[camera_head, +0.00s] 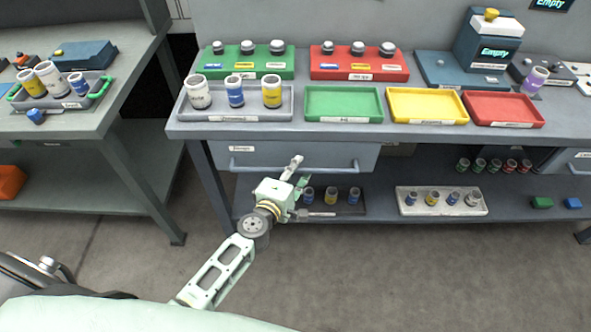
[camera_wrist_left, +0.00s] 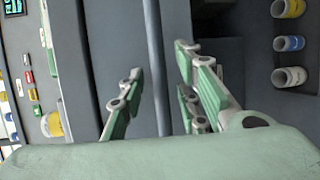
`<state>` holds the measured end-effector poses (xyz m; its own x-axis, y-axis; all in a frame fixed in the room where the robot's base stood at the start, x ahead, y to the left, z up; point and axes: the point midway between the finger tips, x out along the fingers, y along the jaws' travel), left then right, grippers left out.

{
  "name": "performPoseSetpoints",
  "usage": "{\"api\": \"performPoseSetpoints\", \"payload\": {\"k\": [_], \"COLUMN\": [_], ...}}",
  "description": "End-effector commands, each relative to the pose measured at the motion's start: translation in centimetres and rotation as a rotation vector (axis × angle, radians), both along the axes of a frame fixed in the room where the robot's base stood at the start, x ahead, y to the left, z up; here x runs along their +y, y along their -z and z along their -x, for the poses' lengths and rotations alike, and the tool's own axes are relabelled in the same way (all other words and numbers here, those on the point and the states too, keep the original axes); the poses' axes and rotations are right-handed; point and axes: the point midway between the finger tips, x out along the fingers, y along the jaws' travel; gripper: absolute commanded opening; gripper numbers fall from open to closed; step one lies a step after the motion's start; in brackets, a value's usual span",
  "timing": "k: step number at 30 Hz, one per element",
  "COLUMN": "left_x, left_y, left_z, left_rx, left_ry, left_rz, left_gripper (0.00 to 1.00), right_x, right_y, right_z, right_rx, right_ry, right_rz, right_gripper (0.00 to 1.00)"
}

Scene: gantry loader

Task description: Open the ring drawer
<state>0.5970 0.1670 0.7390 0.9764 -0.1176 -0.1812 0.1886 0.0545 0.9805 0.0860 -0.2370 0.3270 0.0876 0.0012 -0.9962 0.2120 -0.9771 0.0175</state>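The ring drawer (camera_head: 275,156) is a grey front with a small label at its left, just under the bench top. It looks shut. Its long horizontal handle bar (camera_head: 335,168) runs along the front. My left gripper (camera_head: 298,172) is at the middle of this bar. In the left wrist view, the handle bar (camera_wrist_left: 154,60) passes between the two spread fingers of the left gripper (camera_wrist_left: 160,95), with gaps visible on both sides. The drawer front (camera_wrist_left: 115,45) lies beyond the fingers. The drawer's inside is hidden. My right gripper is not in view.
The bench top (camera_head: 400,133) above carries a grey tray (camera_head: 290,112) of containers and green (camera_head: 345,118), yellow (camera_head: 428,120) and red (camera_head: 505,122) trays. The lower shelf holds a dark rack (camera_head: 345,208) and a light rack (camera_head: 405,211). The floor in front is clear.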

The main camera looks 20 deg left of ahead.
Motion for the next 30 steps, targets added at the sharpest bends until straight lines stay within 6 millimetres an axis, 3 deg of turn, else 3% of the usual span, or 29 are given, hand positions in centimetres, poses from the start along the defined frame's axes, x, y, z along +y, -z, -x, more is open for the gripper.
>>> {"api": "performPoseSetpoints", "payload": {"k": [2, 13, 30], "left_x": [0.00, 0.02, -0.06], "left_y": [0.02, 0.01, 0.07], "left_z": [0.02, 0.05, 0.39], "left_rx": [0.000, 0.000, 0.001], "left_ry": [0.000, 0.000, 0.000], "left_rz": [0.000, 0.000, 0.003], "left_gripper": [0.31, 0.00, 0.00], "right_x": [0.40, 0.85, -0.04], "right_y": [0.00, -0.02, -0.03], "right_z": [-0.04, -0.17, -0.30], "right_rx": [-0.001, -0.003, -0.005], "right_ry": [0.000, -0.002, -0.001], "right_rz": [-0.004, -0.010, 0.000], "right_gripper": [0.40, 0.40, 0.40]}}
